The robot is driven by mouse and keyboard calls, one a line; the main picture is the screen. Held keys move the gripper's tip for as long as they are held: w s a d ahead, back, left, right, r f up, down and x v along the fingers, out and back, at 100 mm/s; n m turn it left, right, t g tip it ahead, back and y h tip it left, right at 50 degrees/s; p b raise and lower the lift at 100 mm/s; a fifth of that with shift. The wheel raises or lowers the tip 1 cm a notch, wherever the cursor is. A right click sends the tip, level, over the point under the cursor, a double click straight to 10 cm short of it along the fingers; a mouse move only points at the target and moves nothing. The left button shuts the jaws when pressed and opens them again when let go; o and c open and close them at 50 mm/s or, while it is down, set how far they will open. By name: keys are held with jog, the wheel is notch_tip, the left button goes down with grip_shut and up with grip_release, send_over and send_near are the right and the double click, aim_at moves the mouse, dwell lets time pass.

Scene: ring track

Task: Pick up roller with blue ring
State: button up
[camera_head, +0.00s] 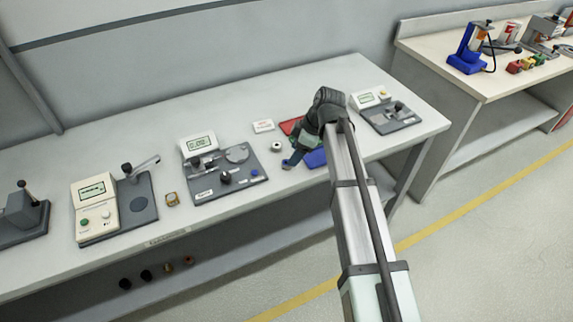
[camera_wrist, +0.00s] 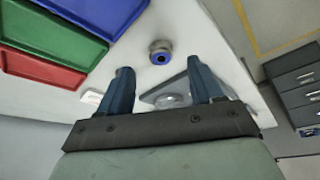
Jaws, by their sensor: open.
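The roller with the blue ring (camera_wrist: 160,47) stands on the white table in the wrist view. It is a short metal cylinder with a blue ring around a dark centre hole. My gripper (camera_wrist: 160,67) is open and empty, its two blue fingers apart, and the roller appears beyond the fingertips, between their lines. In the head view a small pale roller (camera_head: 277,147) with a dark centre stands just left of my gripper (camera_head: 289,162); its ring colour is too small to tell there.
A blue bin (camera_wrist: 97,14), a green bin (camera_wrist: 50,41) and a red bin (camera_wrist: 40,69) are beside the roller. A grey device with a display (camera_head: 220,170) stands left of my gripper. Another device (camera_head: 385,110) is at the table's right end.

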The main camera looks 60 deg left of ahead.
jog(key=shift+s+x, duration=0.1)
jog(key=shift+x, duration=1.15)
jog(key=shift+s+x, duration=0.15)
jog(key=shift+x, duration=1.1)
jog(key=shift+a+r, duration=0.1)
jog(key=shift+a, duration=0.05)
jog(key=shift+c, duration=0.4)
jog(key=c, duration=1.1)
